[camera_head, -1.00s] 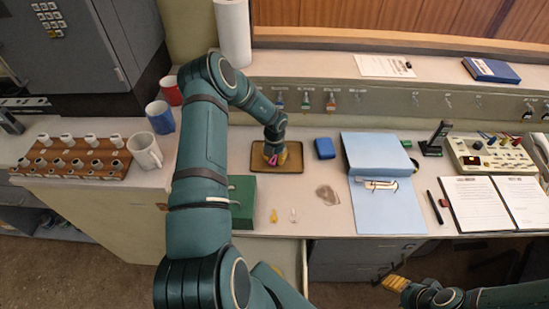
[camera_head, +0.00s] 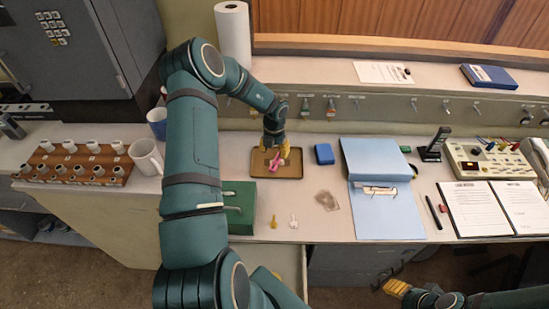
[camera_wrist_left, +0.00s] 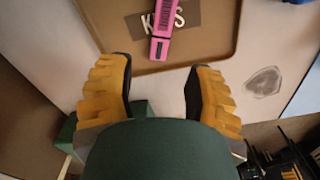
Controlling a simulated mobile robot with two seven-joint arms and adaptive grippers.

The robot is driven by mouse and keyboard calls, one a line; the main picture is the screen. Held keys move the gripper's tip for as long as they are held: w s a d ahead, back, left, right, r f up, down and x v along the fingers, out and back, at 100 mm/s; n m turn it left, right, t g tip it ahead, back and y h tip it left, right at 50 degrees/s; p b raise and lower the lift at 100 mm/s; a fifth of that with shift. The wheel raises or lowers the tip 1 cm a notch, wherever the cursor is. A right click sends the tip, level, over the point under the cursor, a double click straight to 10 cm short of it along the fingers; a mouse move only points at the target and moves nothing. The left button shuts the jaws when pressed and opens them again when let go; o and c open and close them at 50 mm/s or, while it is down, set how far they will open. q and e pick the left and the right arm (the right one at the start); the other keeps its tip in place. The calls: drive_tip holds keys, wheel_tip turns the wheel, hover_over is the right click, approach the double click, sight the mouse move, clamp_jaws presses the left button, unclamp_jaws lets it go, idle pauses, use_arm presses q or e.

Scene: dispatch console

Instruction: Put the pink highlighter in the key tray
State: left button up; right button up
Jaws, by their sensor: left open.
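The pink highlighter (camera_head: 274,162) lies in the brown key tray (camera_head: 296,174). In the left wrist view the highlighter (camera_wrist_left: 160,32) rests across the tray floor (camera_wrist_left: 215,42), partly over the lettering, with its near end close to the tray's near rim. My left gripper (camera_head: 273,152) is over the tray. Its yellow fingers (camera_wrist_left: 157,88) are spread wide with nothing between them, and the highlighter lies just beyond the fingertips. My right gripper (camera_head: 397,288) is low at the bottom right, away from the counter top; its fingers are too small to read.
A blue box (camera_head: 324,153) and a blue folder (camera_head: 385,205) are to the right. Small yellow and white tags (camera_head: 293,220) and a clear piece (camera_head: 327,200) lie in front.

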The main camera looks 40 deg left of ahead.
use_arm(q)
wheel_tip(320, 180, up, 4)
drive_tip(key=d+f+m+t, duration=0.1)
drive_tip(key=d+m, duration=0.5)
drive_tip(key=m, duration=0.1)
drive_tip(key=s+d+f+m+t+y, duration=0.1)
drive_tip(key=d+f+m, duration=0.1)
drive_tip(key=d+m, duration=0.4)
drive_tip(key=d+f+m+t, duration=0.1)
drive_tip(key=d+m, duration=0.4)
drive_tip(key=m, duration=0.3)
drive_tip(key=shift+s+d+f+t+y, duration=0.15)
drive_tip(key=shift+d+f+t+y, duration=0.2)
drive_tip(key=shift+d+t+y, duration=0.05)
drive_tip(key=s+d+m+h, duration=0.1)
drive_tip(key=d+m, duration=0.2)
drive_tip(key=s+d+m+h, duration=0.1)
drive_tip(key=s+d+m, duration=0.1)
drive_tip(key=d+m, duration=0.1)
drive_tip(key=s+d+m+h, duration=0.1)
drive_tip(key=s+d+m, duration=0.1)
drive_tip(key=d+m, duration=0.1)
drive_tip(key=shift+s+d+f, duration=0.25)
drive_tip(key=shift+d, duration=0.35)
drive_tip(key=s+d+m+g+h, duration=0.1)
drive_tip(key=s+d+m+h, duration=0.1)
drive_tip(key=s+d+m, duration=0.5)
drive_tip(key=shift+s+r+m+g+h, duration=0.2)
drive_tip(key=shift+s+m+g+h, duration=0.1)
drive_tip(key=shift+s, duration=0.35)
